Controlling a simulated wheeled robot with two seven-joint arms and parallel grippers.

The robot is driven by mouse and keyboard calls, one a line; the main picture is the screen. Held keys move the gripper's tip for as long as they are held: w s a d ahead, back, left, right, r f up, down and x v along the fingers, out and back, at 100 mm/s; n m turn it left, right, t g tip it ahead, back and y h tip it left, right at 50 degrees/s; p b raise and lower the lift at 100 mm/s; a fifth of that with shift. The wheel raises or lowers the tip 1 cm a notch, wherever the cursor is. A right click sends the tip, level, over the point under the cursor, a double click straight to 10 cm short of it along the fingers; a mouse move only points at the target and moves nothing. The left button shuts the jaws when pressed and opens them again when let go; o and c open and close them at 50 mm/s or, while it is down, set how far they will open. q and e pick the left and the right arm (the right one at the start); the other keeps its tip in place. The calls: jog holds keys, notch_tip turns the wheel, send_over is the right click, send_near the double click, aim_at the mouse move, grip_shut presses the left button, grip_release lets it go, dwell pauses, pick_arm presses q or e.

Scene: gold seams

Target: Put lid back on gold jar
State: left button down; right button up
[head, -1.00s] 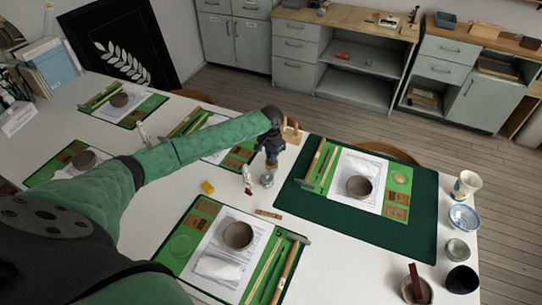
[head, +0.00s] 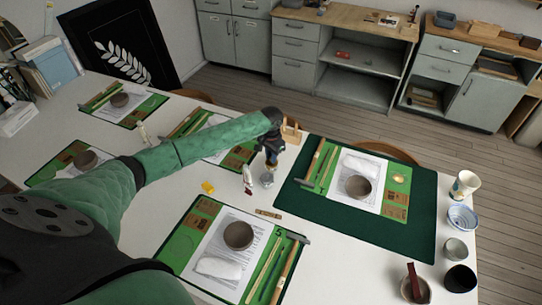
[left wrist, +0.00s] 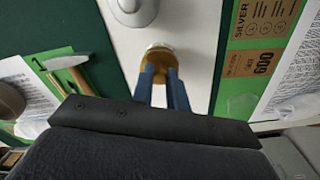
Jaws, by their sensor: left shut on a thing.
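My left gripper (head: 268,162) points down over the white table, left of the dark green mat. In the left wrist view its blue fingers (left wrist: 164,88) are shut on a gold round piece, which looks like the gold jar's lid (left wrist: 161,58). A pale, glassy rim (left wrist: 158,46) shows at its far edge; I cannot tell whether the lid touches the jar. A silver round-topped piece (left wrist: 136,8) is close by in the left wrist view, and a small silver jar (head: 267,181) stands just below the gripper in the head view. My right gripper is out of view.
The dark green mat (head: 415,235) bears a bowl (head: 357,187) and tools. Cups and bowls line the right edge.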

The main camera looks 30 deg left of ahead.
pick_arm(q)
jog(key=c, duration=0.8)
grip_release()
jog(key=shift+r, duration=0.15)
jog(key=shift+r+p, duration=3.4)
grip_shut()
